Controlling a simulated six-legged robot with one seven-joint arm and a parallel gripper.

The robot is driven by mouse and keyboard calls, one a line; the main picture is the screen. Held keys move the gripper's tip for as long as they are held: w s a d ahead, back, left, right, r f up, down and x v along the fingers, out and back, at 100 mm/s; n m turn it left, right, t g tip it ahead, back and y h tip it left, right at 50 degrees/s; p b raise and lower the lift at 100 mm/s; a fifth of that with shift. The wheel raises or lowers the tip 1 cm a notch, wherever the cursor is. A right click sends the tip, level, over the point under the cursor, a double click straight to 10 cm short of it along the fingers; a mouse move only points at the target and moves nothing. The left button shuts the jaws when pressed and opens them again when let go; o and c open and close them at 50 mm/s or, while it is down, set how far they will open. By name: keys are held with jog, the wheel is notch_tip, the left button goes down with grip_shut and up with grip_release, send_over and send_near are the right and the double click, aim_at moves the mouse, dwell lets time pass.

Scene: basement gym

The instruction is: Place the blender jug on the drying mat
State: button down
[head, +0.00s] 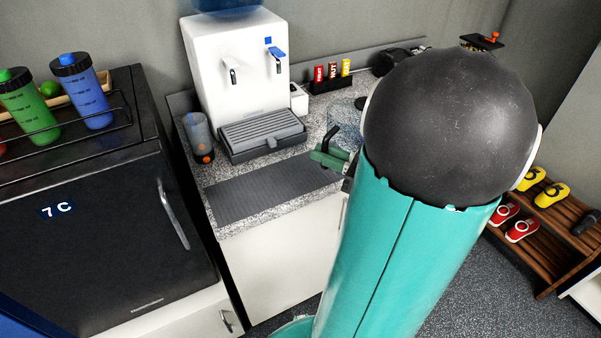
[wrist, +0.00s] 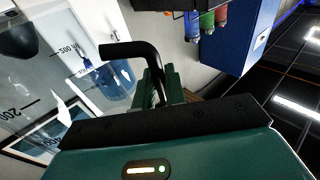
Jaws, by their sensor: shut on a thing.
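The blender jug (head: 345,120) is clear, with a black handle, and is partly hidden behind my arm in the head view. In the wrist view its marked clear wall (wrist: 40,95) fills the left side, and its black handle (wrist: 135,48) reaches my green fingers. My gripper (head: 328,156) is shut on the handle; it also shows in the wrist view (wrist: 157,85). The drying mat (head: 265,190) is dark grey, flat and bare, at the counter's front. The gripper is at the mat's right end. I cannot tell whether the jug's base touches the counter.
A white water dispenser (head: 235,75) with a grey drip tray (head: 262,135) stands behind the mat. A dark tumbler (head: 199,138) stands at the mat's back left. A rack of small packets (head: 331,77) is at the back. A black fridge (head: 100,210) stands left.

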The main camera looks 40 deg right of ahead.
jog(key=shift+w+f, duration=3.25)
jog(key=shift+w, duration=0.25)
jog(key=shift+w+f, duration=3.2)
jog(key=shift+w, duration=0.25)
jog(key=shift+f, duration=0.15)
jog(key=c, duration=1.5)
grip_release()
jog(key=shift+o, duration=0.2)
jog(key=r+v, duration=0.1)
jog(key=v, duration=1.1)
jog(key=shift+f, duration=0.45)
